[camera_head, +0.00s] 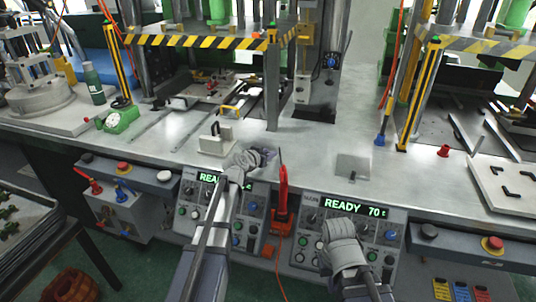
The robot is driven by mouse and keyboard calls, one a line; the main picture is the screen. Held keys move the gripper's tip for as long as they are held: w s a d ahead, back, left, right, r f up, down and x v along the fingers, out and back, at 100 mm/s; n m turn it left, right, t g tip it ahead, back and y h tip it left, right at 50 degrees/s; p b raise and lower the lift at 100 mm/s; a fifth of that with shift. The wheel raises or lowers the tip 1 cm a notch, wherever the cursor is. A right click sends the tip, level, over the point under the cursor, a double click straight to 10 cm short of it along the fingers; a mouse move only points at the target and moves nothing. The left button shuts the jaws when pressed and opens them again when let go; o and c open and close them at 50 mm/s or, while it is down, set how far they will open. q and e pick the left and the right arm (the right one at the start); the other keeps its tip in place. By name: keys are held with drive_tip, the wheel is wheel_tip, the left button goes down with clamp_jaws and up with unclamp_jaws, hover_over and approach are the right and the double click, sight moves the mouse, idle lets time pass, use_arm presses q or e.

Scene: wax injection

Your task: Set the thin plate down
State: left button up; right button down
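A thin grey square (353,167) lies flat on the bench to the right of centre; I cannot tell if it is a loose plate or part of the bench top. My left gripper (268,154) is low over the bench, left of that square. Its fingers are small and blend with the grey surface, so I cannot tell whether they hold a thin plate. My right gripper (337,224) is in front of the right control panel, apart from the square. Its wrist hides its fingers.
A pale block with a dark handle (216,139) stands left of my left gripper. A red tool (282,190) stands upright between two control panels, the right one (381,222) reading READY 70. Striped press frames stand behind.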

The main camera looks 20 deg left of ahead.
use_arm(q)
drive_tip(key=shift+o, duration=1.1)
drive_tip(key=shift+r, duration=0.15)
drive_tip(key=p+v, duration=0.4)
drive_tip(key=v, duration=0.8)
drive_tip(key=shift+p, duration=0.4)
idle(0.9)
